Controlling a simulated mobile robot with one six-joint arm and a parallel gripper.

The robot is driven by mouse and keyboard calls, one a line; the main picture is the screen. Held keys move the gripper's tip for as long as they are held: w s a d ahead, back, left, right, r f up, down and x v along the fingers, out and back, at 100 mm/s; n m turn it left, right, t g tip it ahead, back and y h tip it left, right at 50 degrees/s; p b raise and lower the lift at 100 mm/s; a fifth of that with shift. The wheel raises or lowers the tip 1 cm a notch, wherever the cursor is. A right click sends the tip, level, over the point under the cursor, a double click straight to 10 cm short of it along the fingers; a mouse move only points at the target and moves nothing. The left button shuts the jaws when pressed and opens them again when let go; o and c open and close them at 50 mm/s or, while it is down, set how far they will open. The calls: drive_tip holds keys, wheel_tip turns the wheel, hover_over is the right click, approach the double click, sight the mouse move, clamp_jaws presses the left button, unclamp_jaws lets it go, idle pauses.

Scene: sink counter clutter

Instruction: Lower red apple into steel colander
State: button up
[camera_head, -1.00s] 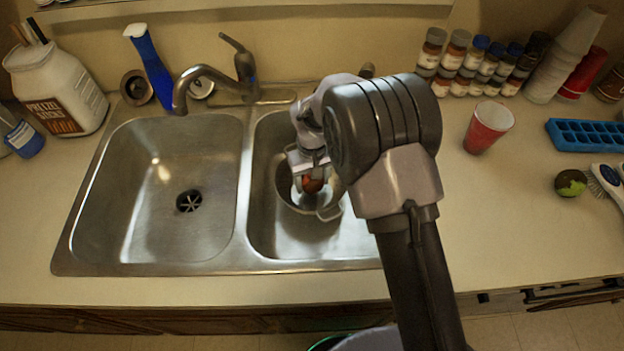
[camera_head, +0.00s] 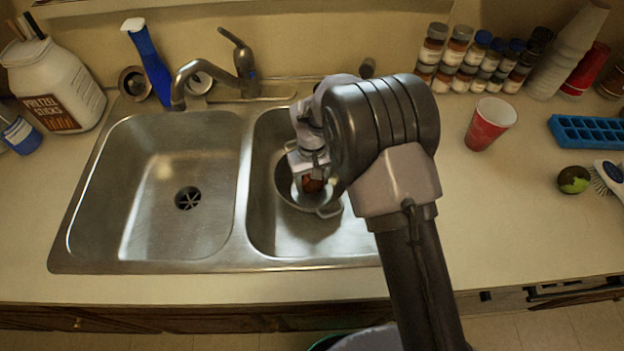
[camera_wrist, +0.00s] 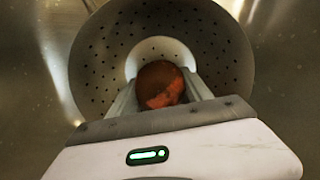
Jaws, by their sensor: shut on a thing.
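The red apple (camera_head: 313,184) is held between the two fingers of my gripper (camera_head: 308,178), which is shut on it. In the wrist view the apple (camera_wrist: 160,85) shows between the fingertips of my gripper (camera_wrist: 160,92), over the middle of the colander. The steel colander (camera_head: 325,211) sits in the right sink basin, and its perforated inner wall (camera_wrist: 215,45) surrounds the apple in the wrist view. I cannot tell whether the apple touches the colander's bottom. My arm hides part of the colander in the head view.
The left sink basin (camera_head: 150,220) is empty. The faucet (camera_head: 215,75) stands behind the basins, left of my arm. A red cup (camera_head: 490,123), a blue ice tray (camera_head: 588,131) and a green round fruit (camera_head: 573,180) are on the right counter.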

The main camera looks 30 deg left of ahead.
drive_tip(key=shift+f, duration=0.4)
idle(0.5)
drive_tip(key=o, duration=1.6)
wheel_tip(320, 180, up, 18)
drive_tip(key=f+p, duration=0.1)
drive_tip(key=p, duration=0.4)
drive_tip(key=w+d+r+m+y, duration=0.1)
drive_tip(key=d+r+m, duration=0.2)
drive_tip(key=d+r, duration=0.55)
drive_tip(key=s+d+r+m+t+y+b, duration=0.15)
drive_tip(key=s+d+r+m, duration=0.25)
drive_tip(key=d+r, duration=0.55)
drive_tip(key=s+d+m+t, duration=0.1)
drive_tip(key=s+d+m, duration=0.1)
drive_tip(key=s+d, duration=0.2)
drive_tip(key=s+d+m+t+b, duration=0.1)
drive_tip(key=s+d+m+t, duration=0.1)
drive_tip(key=s+d, duration=0.3)
drive_tip(key=s+d+m+t+b, duration=0.1)
drive_tip(key=s+d+m, duration=0.1)
drive_tip(key=s+d, duration=0.3)
drive_tip(key=shift+d+f+m+h, duration=0.1)
drive_tip(key=shift+f+m+h, duration=0.15)
drive_tip(key=shift+m, duration=0.15)
